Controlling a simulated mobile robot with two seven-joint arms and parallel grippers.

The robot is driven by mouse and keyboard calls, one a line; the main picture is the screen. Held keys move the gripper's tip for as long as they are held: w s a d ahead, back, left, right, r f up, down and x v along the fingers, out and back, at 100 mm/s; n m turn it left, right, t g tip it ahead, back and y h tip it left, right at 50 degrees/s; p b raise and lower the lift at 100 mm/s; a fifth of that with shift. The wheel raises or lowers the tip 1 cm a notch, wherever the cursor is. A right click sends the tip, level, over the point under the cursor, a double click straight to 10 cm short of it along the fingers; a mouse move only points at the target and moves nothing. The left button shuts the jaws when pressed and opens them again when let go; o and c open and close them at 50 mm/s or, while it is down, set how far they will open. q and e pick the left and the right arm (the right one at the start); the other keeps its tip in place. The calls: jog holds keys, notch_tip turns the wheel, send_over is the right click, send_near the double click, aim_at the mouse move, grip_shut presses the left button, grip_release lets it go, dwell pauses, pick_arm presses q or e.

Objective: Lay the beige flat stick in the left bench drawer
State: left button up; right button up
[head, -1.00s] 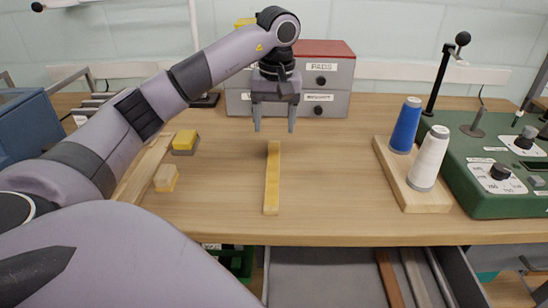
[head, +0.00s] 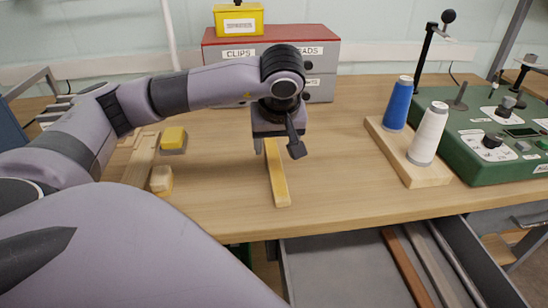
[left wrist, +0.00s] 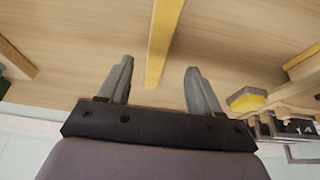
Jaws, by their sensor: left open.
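The beige flat stick (head: 277,180) lies on the bench top, pointing towards the front edge. Its far end is hidden behind my left gripper (head: 277,150) in the head view. My left gripper is open and empty, above the stick's far end. In the left wrist view the stick (left wrist: 161,45) runs between the two spread fingers (left wrist: 155,85) without visible contact. An open bench drawer (head: 350,265) is below the bench's front edge, with a brown strip (head: 403,265) and grey strips (head: 428,265) at its right side. My right gripper is not in view.
A wooden stand (head: 412,172) holds blue (head: 398,105) and white (head: 428,135) thread cones on the right, beside a green machine (head: 500,150). A red-topped drawer box (head: 310,45) stands at the back. A yellow-and-grey block (head: 173,140) and a wooden block (head: 161,179) lie left.

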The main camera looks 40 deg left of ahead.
aim_at(274, 161)
pick_arm(q)
jog(key=x, duration=0.5)
jog(key=shift+w+a+f, duration=0.1)
jog(key=shift+w+f, duration=0.1)
jog(key=shift+f, duration=0.1)
jog(key=shift+w+a+f, duration=0.1)
jog(key=shift+f, duration=0.3)
jog(key=shift+c, duration=0.3)
grip_shut()
jog(key=shift+r, duration=0.15)
